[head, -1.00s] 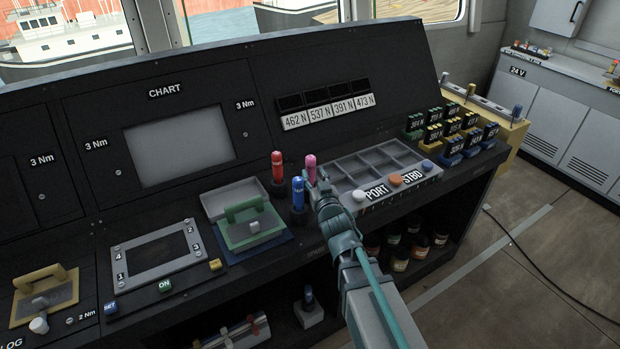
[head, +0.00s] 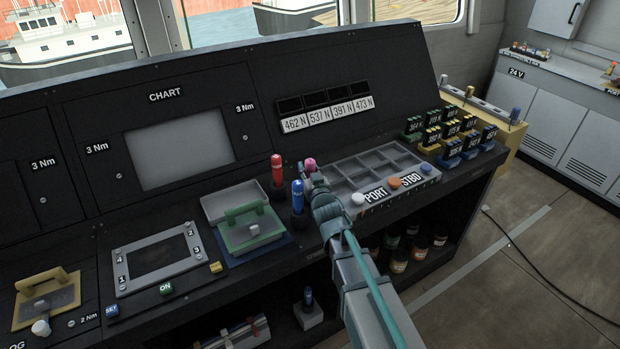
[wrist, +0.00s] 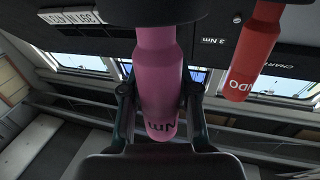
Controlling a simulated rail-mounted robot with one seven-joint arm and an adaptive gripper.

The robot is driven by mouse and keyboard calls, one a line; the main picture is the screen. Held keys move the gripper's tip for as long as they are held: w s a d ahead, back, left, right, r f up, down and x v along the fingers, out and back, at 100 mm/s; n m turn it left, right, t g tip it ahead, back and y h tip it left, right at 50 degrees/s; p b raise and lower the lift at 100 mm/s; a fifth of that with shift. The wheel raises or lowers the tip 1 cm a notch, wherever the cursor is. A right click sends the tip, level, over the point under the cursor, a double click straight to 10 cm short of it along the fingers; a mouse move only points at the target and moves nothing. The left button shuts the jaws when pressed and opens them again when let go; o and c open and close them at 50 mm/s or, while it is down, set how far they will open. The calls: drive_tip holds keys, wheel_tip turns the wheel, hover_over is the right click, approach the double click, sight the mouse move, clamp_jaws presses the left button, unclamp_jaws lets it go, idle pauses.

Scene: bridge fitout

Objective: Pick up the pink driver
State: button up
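The pink driver (head: 309,164) stands upright on the console, just right of the blue driver. In the head view my gripper (head: 318,182) is right at it and hides its lower part. In the wrist view the pink driver (wrist: 160,75) runs between my two fingers (wrist: 159,95), one finger on each side. The fingers are spread around its handle and do not look closed on it. Its far end meets a dark round holder at the top of that view. Whether either finger touches it is hard to tell.
A red driver (head: 278,172) and a blue driver (head: 298,196) stand close by on the left. A grey compartment tray (head: 345,187) with PORT and STBD labels lies just right of my gripper. A green-handled unit (head: 250,229) is at the left.

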clamp_jaws()
wheel_tip(320, 180, up, 10)
drive_tip(key=p, duration=0.5)
idle(0.8)
